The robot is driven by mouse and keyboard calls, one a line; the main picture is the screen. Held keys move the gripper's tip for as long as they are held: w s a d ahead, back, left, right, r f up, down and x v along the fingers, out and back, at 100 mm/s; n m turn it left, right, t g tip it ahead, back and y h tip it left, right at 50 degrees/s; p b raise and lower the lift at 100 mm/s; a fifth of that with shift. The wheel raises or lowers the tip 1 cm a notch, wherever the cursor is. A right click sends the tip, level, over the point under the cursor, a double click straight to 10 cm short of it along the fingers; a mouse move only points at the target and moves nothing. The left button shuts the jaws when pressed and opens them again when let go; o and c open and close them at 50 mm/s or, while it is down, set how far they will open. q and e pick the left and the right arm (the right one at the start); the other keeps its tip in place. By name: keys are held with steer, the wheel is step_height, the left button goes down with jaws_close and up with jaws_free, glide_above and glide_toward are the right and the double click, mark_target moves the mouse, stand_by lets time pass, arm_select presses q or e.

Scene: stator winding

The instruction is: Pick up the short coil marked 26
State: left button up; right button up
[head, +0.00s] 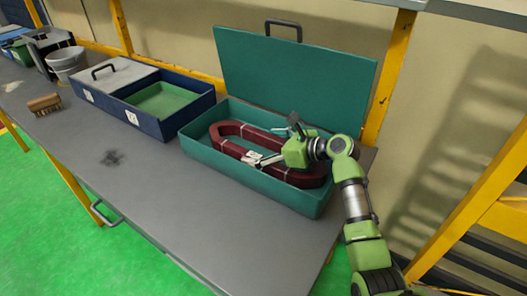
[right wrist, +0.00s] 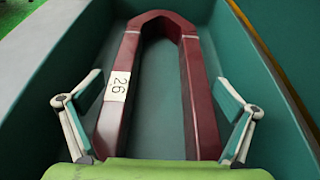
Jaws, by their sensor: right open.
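The short coil (head: 225,132) is a dark red, elongated loop with white bands, lying flat in the open teal box (head: 194,148). In the right wrist view, the coil (right wrist: 198,100) shows a white label (right wrist: 117,87) reading 26 on its left leg. My right gripper (head: 268,160) is over the coil inside the box. In the right wrist view, its two fingers (right wrist: 157,115) are spread wide, one outside each leg of the coil, with gaps to both. The near end of the coil is hidden behind the gripper body. My left gripper is not in view.
The teal lid (head: 295,80) stands open behind the box. A blue box (head: 150,124) with a green inside is to the left. Farther left are a brush (head: 44,104) and a grey bucket (head: 67,64). The bench front (head: 190,210) is clear.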

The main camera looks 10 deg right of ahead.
steer(key=c, duration=1.6)
steer(key=shift+r, duration=0.2)
steer(key=shift+c, duration=1.2)
